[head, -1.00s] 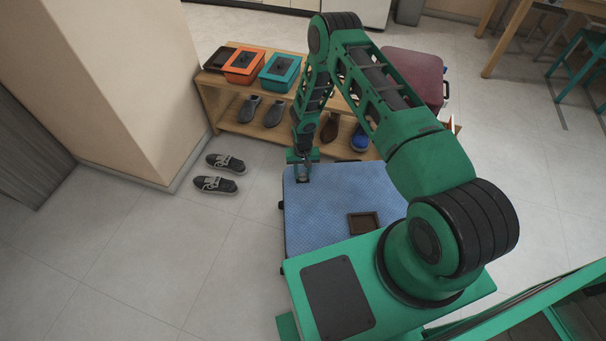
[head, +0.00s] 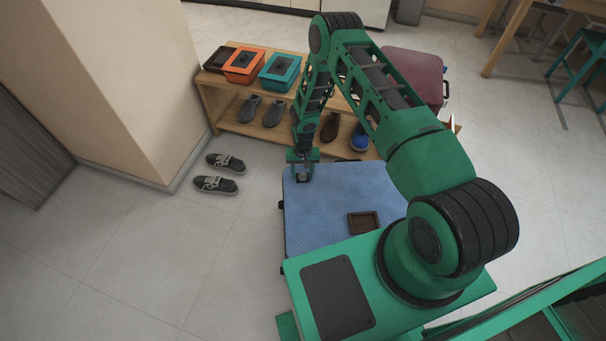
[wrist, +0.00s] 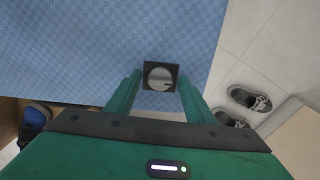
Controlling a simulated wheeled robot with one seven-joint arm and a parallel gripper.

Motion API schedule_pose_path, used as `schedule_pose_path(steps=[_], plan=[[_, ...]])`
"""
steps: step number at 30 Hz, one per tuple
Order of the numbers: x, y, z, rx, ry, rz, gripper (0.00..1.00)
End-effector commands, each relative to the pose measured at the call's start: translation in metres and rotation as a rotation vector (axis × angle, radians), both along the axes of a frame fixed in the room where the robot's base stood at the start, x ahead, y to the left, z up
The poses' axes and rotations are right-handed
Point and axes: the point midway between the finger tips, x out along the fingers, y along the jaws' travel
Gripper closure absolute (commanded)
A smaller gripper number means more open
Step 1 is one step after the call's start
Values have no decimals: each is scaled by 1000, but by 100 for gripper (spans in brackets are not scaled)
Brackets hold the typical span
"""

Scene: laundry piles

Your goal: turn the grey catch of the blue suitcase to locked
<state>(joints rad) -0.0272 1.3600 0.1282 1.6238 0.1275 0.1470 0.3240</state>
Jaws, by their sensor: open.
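The blue suitcase (head: 330,213) lies flat on the floor in the head view, and its blue top (wrist: 80,45) fills much of the wrist view. The grey catch (wrist: 160,77) is a round knob with a ridge across it, set in a dark square plate near the suitcase's edge. In the wrist view the catch sits between and just beyond the two green fingers of my gripper (wrist: 157,90). The fingers are apart, one on each side, and no contact with the knob shows. In the head view my gripper (head: 303,176) is over the suitcase's far left corner.
A wooden shoe rack (head: 210,100) with boxes and shoes stands just behind. Dark shoes (head: 215,184) lie on the floor to the left. A maroon suitcase (head: 412,72) stands at the back right.

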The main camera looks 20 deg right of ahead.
Motion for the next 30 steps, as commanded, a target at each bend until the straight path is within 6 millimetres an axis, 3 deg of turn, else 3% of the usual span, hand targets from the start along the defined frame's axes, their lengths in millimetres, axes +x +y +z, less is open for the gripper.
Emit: schedule_pose_path(steps=[5, 21, 30], plan=[[1, 0, 9, 0, -2, 0, 52], [0, 0, 95, 0, 0, 0, 52], [0, 0, 107, 1, 2, 0, 52]])
